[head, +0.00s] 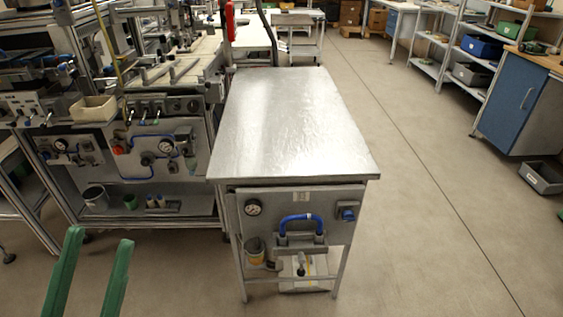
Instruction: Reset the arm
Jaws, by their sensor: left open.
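My left gripper (93,272) shows at the lower left of the head view as two long green fingers. The fingers are apart with only floor seen between them, so it is open and empty. It is in front of the machine bench and to the left of the metal table (290,120), touching neither in the picture. The rest of my left arm is below the frame. My right gripper is not in view. No tape reel can be made out on the table.
The metal table top is bare; a gauge (253,207) and blue handle (302,222) are on its front. A machine bench (150,205) stands at left. A blue cabinet (513,103), shelves and a grey bin (541,177) line the right. The floor between is clear.

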